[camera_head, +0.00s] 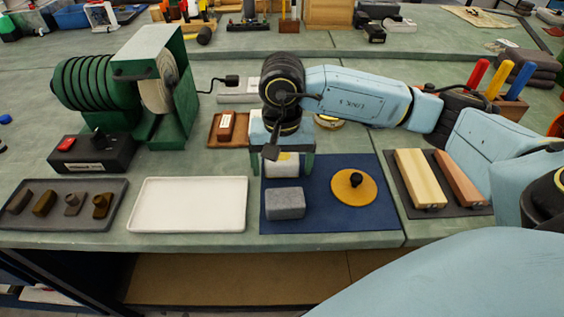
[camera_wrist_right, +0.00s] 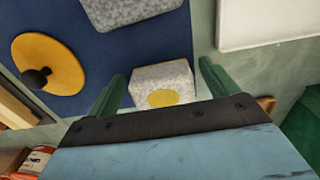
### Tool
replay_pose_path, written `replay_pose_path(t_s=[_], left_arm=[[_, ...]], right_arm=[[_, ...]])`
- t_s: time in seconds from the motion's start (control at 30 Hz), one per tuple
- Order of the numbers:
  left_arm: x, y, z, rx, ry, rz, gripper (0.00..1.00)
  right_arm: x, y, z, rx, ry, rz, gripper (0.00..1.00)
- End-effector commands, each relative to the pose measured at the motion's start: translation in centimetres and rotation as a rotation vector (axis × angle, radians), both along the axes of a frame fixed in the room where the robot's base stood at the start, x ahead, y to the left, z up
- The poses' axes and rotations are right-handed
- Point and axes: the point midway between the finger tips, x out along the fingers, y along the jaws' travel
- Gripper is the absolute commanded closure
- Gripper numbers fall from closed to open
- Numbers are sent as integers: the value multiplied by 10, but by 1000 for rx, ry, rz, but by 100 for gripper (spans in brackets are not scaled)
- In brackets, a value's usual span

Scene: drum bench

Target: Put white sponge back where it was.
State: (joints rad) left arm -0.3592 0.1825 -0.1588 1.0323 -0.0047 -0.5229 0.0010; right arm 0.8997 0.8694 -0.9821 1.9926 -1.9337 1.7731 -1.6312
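A pale block with a yellow round mark, which looks like the white sponge (camera_head: 287,166), sits at the back left of the blue mat (camera_head: 335,212). The right wrist view shows its speckled surface and the yellow mark (camera_wrist_right: 162,88). My right gripper (camera_head: 281,172) reaches down over it from behind. Its two green fingers (camera_wrist_right: 160,85) stand apart on either side of the sponge, with a gap visible at each side. A grey speckled block (camera_head: 285,204) lies just in front, also in the wrist view (camera_wrist_right: 128,8). My left gripper is not in view.
An orange disc with a black knob (camera_head: 354,188) lies on the mat. An empty white tray (camera_head: 188,205) and a dark tray of small pieces (camera_head: 62,204) are left. Wooden blocks (camera_head: 420,178) lie right. A green drum machine (camera_head: 150,90) stands back left.

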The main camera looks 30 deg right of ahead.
Motion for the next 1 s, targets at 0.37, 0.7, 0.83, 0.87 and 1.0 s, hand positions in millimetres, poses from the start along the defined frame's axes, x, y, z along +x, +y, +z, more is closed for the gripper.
replay_pose_path(t_s=[0.37,0.7,0.83,0.87,1.0], left_arm=[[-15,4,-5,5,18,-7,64],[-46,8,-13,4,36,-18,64],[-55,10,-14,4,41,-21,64],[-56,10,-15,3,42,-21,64],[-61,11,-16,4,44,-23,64]], right_arm=[[1,0,9,1,-3,0,14],[1,0,86,0,-5,1,14],[1,0,107,0,-4,0,14],[1,0,111,0,-4,0,14],[1,0,121,0,-2,0,14]])
